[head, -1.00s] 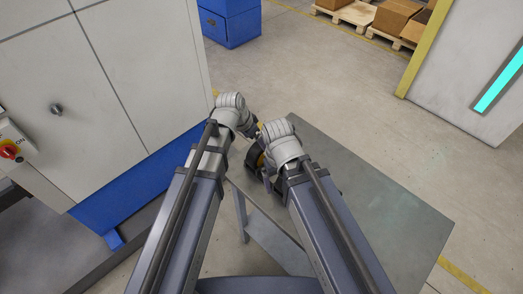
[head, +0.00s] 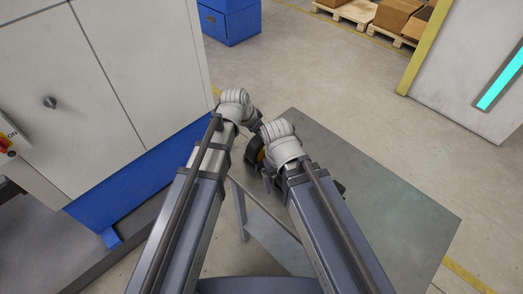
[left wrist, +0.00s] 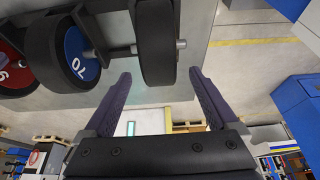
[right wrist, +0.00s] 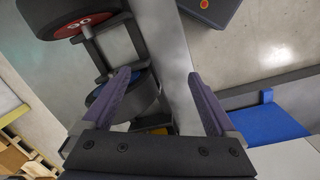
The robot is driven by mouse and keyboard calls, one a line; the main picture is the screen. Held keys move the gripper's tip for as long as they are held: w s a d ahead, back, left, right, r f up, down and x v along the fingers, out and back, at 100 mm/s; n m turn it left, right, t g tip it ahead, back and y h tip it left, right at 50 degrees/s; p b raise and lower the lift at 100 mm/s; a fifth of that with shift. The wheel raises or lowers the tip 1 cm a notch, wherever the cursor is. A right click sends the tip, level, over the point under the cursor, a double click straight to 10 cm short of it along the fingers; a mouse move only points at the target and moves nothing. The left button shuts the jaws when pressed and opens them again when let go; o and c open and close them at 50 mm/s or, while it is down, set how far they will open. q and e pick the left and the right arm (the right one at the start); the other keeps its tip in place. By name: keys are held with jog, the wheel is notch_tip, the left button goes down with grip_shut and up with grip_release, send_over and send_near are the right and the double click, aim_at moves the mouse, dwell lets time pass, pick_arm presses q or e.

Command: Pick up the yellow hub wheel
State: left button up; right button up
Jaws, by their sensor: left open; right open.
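In the head view, a black wheel with a bit of yellow hub (head: 261,154) shows at the table's left edge, partly hidden by my right wrist. My left gripper (head: 257,124) is close by, just behind it. In the left wrist view, a black wheel (left wrist: 157,42) stands edge-on between and beyond the open, empty fingers; its hub face is hidden. In the right wrist view, my right gripper (right wrist: 159,74) is open and empty. A small yellow patch (right wrist: 158,131) shows low between its fingers, mostly hidden by the gripper.
A blue hub wheel (left wrist: 80,52) and a red hub wheel (left wrist: 14,70) stand beside the edge-on wheel on a dark rack. The grey table top (head: 390,215) is clear on the right. A white cabinet with a blue base (head: 135,180) stands to the left.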

pick_arm(q)
jog(key=b+x, duration=0.2)
jog(key=x, duration=0.1)
jog(key=shift+w+d+f, duration=0.1)
jog(key=shift+f, duration=0.15)
jog(key=shift+r, duration=0.1)
grip_shut()
dwell(0.4)
